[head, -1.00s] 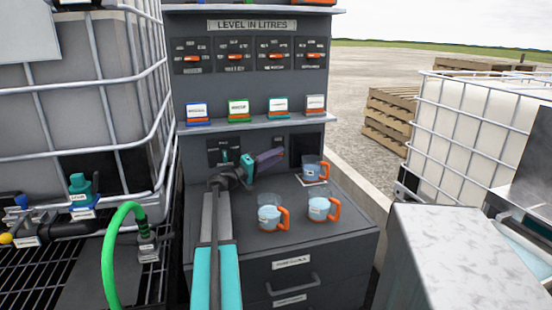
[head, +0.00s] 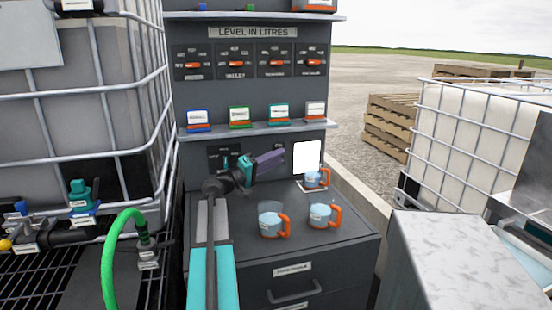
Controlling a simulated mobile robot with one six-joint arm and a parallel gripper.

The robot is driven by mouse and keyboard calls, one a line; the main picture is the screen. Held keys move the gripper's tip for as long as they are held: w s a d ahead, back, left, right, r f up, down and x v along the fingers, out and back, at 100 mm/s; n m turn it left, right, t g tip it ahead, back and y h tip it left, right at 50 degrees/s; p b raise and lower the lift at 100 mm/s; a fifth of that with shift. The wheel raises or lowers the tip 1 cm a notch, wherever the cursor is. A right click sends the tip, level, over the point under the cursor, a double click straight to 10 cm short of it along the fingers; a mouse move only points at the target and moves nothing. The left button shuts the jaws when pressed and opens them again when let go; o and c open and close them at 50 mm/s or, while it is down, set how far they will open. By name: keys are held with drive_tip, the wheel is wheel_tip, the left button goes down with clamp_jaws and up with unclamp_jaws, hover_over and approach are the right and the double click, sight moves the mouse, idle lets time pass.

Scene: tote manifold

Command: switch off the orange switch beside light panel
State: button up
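The light panel (head: 307,156) glows bright white on the cabinet's back wall, below the shelf. No orange switch can be made out beside it; my arm's purple end covers the wall just to its left. My gripper (head: 283,155) is at the tip of that purple end, close to the panel's left edge. Its fingers are too small to make out, and I cannot tell whether it touches anything. A dark plate (head: 221,158) with small controls is on the wall further left, partly behind my arm.
Two jugs with orange handles (head: 270,224) (head: 321,215) stand on the cabinet top, and a third (head: 315,178) sits below the panel. Several orange sliders (head: 235,64) are higher up. The shelf (head: 250,131) holds small labelled boxes. A caged tank (head: 75,90) stands left.

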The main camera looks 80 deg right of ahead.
drive_tip(key=s+a, duration=0.1)
drive_tip(key=a, duration=0.9)
drive_tip(key=shift+s+r, duration=0.25)
drive_tip(key=shift+r, duration=0.1)
drive_tip(key=shift+a, duration=0.1)
